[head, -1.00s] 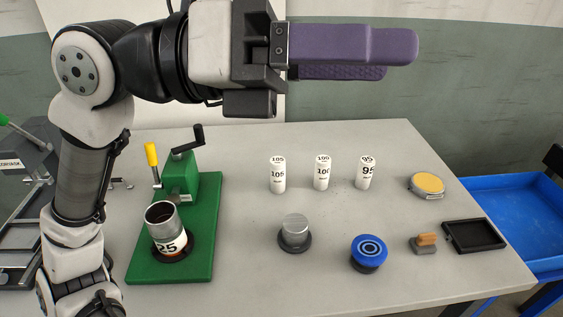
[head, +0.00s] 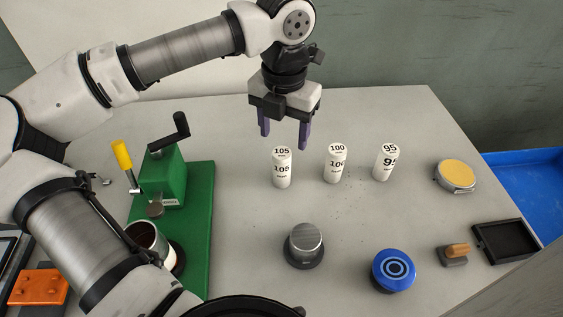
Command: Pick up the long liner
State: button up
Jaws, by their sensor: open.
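Three white cylindrical liners stand upright in a row on the grey table. The left one, marked 105 (head: 282,170), carries the largest number and looks slightly the tallest, so I take it as the long liner. The middle liner is marked 100 (head: 335,165), and the right one is marked 95 (head: 385,163). My gripper (head: 284,139) points down with its purple fingers apart and nothing between them. In the picture its fingertips are just above the top of the 105 liner. How far they are from it in depth is hard to tell.
At left, a green crank fixture (head: 168,178) stands on a green base, with a metal cup (head: 146,238) partly hidden by my arm. In front are a metal knob (head: 304,244) and a blue round piece (head: 393,269). A yellow-topped tin (head: 456,175), wooden-handled block (head: 455,254) and black tray (head: 480,231) lie right.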

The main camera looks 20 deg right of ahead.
aim_at(281, 163)
notch_tip(281, 163, down, 4)
jog(key=shift+r, duration=0.2)
jog(key=shift+s+a+f+p, duration=0.15)
jog(key=shift+f+p, duration=1)
jog(key=shift+f, duration=1.55)
jog(key=shift+a, duration=0.1)
jog(key=shift+c, duration=0.3)
jog(key=c, duration=1)
